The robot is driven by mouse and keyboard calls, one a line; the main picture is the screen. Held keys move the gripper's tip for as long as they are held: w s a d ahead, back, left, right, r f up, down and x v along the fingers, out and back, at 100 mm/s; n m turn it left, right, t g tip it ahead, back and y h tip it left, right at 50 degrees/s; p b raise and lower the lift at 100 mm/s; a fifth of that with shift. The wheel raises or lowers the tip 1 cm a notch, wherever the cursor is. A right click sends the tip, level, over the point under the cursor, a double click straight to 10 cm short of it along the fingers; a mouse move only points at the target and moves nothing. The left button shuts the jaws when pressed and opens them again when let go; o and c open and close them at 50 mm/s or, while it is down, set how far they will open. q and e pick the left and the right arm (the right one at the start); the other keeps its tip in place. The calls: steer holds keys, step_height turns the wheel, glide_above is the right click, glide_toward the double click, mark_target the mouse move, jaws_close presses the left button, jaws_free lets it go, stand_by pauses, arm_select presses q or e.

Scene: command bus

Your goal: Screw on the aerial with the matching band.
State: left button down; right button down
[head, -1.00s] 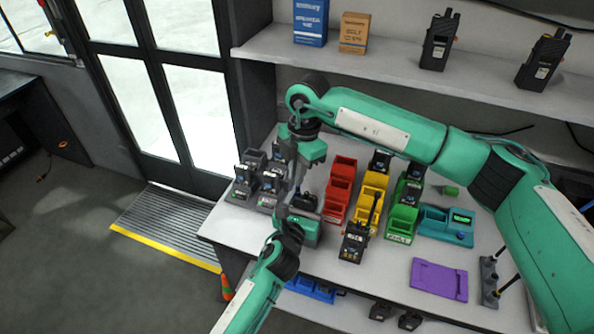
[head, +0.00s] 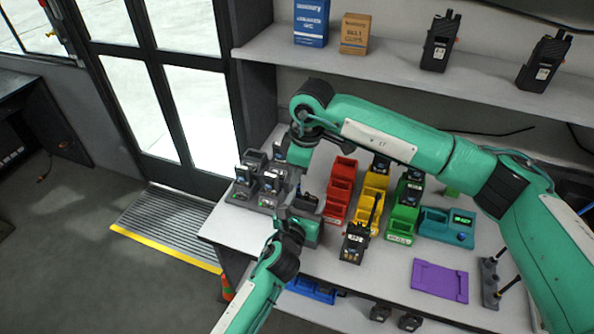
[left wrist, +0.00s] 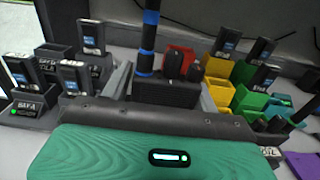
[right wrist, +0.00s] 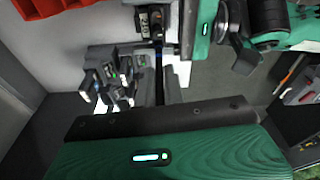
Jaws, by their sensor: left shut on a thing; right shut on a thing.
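My left gripper (head: 303,212) is shut on a dark handheld radio (left wrist: 185,92) and holds it above the left part of the table. A black aerial (left wrist: 147,42) with blue bands stands upright at the radio's top, beside its knobs. Its foot meets the radio, but I cannot tell whether the thread is seated. My right gripper (head: 291,172) is shut on the aerial from above. In the right wrist view the aerial (right wrist: 159,62) runs from between my jaws (right wrist: 160,100) to the radio. The fingertips are largely hidden in the head view.
A charger rack (head: 241,196) with several batteries stands at left. Red (head: 337,205), yellow (head: 363,213) and green (head: 401,228) bins stand right of the grippers.

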steer(key=c, duration=1.5)
jaws_free()
steer(key=shift+r, duration=2.3)
steer(key=shift+o, duration=0.6)
